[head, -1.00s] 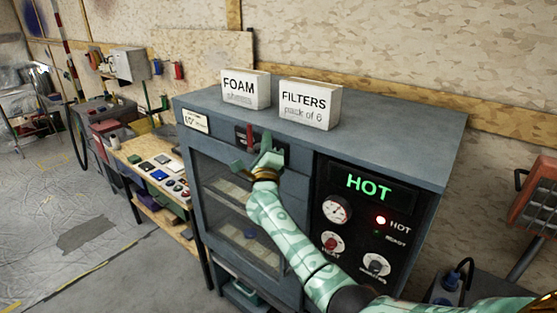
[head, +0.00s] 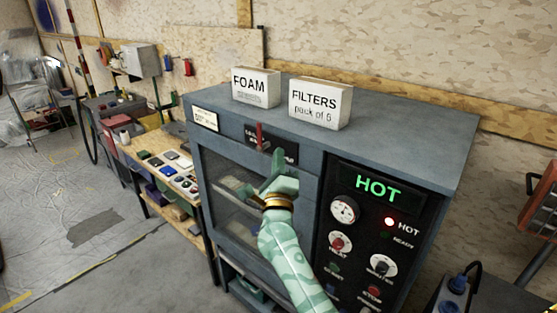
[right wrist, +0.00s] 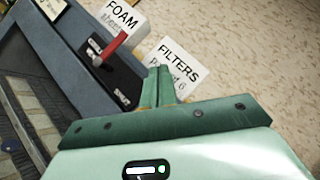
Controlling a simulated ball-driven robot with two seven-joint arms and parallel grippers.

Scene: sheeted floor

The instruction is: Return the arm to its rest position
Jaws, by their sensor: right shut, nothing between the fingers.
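My right gripper (head: 279,172) is shut and empty. It is in front of the grey oven-like cabinet (head: 400,115), just below the red lever (head: 260,136) on the cabinet's front, and looks apart from it. My right arm comes up from the bottom of the head view. In the right wrist view the closed green fingers (right wrist: 159,86) stand near the middle, and the red lever (right wrist: 114,48) shows beyond them to the upper left. My left gripper is not in view.
A FOAM box (head: 256,88) and a FILTERS box (head: 320,104) stand on the cabinet top. The lit HOT panel (head: 378,188), dials and buttons are right of my arm. A workbench (head: 165,165) with small items stands left. Open sheeted floor (head: 60,190) lies at far left.

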